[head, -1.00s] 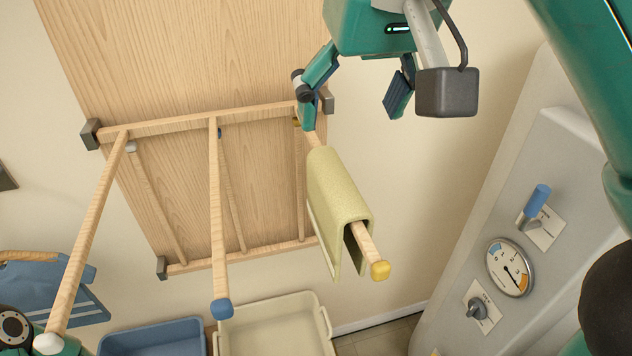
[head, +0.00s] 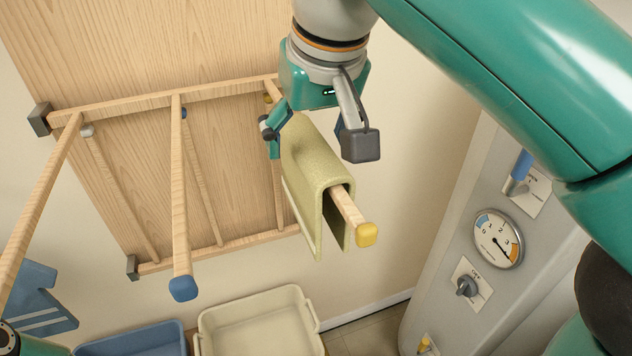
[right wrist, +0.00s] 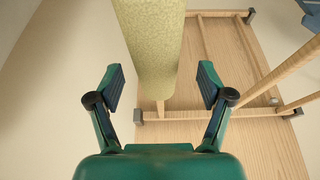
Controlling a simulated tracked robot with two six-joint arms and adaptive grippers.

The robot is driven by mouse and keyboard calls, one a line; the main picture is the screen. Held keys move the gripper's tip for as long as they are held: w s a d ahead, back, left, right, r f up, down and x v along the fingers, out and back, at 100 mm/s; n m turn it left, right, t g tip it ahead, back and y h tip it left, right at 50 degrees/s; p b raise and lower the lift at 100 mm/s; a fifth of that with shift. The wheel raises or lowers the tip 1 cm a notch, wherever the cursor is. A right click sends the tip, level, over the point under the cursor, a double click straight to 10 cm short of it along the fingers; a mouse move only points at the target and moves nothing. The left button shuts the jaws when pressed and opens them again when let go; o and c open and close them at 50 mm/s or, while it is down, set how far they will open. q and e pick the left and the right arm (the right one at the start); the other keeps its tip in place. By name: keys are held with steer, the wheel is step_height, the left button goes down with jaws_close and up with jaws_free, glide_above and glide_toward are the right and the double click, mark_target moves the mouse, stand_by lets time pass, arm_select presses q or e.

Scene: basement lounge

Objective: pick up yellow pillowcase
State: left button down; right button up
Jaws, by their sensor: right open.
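The yellow pillowcase (head: 318,165) is a pale yellow-green cloth folded over a wooden rod with a yellow end cap (head: 367,235). Its two sides hang down. My right gripper (head: 305,134) is at the wall-side end of the cloth, open, with one finger on each side of the rod. In the right wrist view, the pillowcase (right wrist: 150,40) passes between the open fingers of the gripper (right wrist: 162,84), with a gap on both sides. My left gripper is out of view.
The wooden rack (head: 178,200) has more rods to the left, one blue-capped. A blue cloth (head: 40,300) hangs at far left. A blue bin (head: 140,338) and a cream bin (head: 262,300) stand below. A grey panel with a gauge (head: 498,238) is at the right.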

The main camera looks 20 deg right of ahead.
steer(key=x, duration=0.2)
steer(key=shift+d+f, duration=0.25)
steer(key=shift+f, duration=0.25)
steer(key=shift+w+f+b, duration=0.2)
steer(key=shift+f+b, duration=0.1)
steer(key=shift+f, duration=0.15)
steer(key=shift+f, duration=0.25)
steer(key=c, duration=1.3)
